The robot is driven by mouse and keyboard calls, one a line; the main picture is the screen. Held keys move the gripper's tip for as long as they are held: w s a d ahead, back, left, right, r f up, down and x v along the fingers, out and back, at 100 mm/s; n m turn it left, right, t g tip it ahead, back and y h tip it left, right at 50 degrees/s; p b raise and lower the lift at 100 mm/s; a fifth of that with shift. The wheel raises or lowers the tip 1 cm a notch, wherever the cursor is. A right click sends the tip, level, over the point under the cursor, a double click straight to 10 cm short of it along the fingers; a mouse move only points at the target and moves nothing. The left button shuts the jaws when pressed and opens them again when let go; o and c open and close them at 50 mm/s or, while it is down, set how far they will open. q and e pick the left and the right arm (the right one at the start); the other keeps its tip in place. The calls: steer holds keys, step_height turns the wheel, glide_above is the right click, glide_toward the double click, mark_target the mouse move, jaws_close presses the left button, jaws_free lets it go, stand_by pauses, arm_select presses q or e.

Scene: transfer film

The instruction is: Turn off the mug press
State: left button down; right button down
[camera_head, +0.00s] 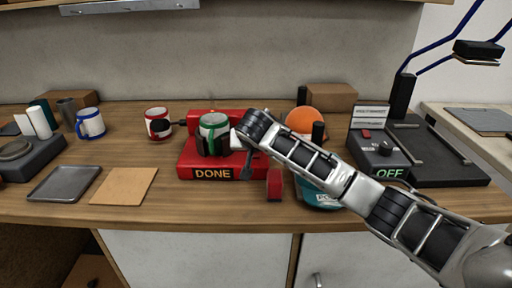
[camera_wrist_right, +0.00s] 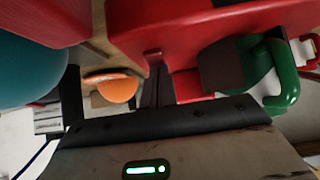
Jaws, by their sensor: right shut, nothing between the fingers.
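The red mug press (camera_head: 190,172) stands on the wooden bench, with a display reading DONE on its front. A white mug with green rim and handle (camera_head: 213,125) sits in it; its green handle also shows in the right wrist view (camera_wrist_right: 284,75). My right gripper (camera_head: 248,168) reaches in from the right and points down at the press's right side. It is shut and empty. In the right wrist view its fingers (camera_wrist_right: 152,88) are close to the red body; I cannot tell whether they touch. My arm hides part of the press's right side. My left gripper is not in view.
A red-rimmed mug (camera_head: 157,124) and a blue-handled mug (camera_head: 90,124) stand left. A grey tray (camera_head: 64,184) and a tan board (camera_head: 124,186) lie at front left. An orange round object (camera_head: 304,121) and a teal item (camera_head: 318,197) are beside my arm. A black flat press reading OFF (camera_head: 388,174) stands right.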

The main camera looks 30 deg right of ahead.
steer(key=shift+w+d+r, duration=0.1)
steer(key=shift+w+d, duration=0.05)
steer(key=shift+w, duration=0.1)
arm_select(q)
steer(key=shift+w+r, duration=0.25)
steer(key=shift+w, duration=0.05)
arm_select(e)
steer(key=shift+r+p, duration=0.35)
steer(key=shift+p, duration=0.1)
steer(key=r, duration=0.1)
steer(key=r+p, duration=0.1)
steer(key=s+r+p, duration=0.1)
steer(key=r, duration=0.1)
steer(key=shift+a, duration=0.4)
arm_select(q)
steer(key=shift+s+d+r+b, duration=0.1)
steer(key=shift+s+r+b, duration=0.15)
steer(key=shift+b, duration=0.35)
arm_select(e)
steer(key=s+a+r, duration=0.3)
steer(key=s+r, duration=0.1)
steer(key=s, duration=0.3)
steer(key=shift+s+a+r, duration=0.15)
steer(key=shift+s+a, duration=0.05)
steer(key=shift+s, duration=0.1)
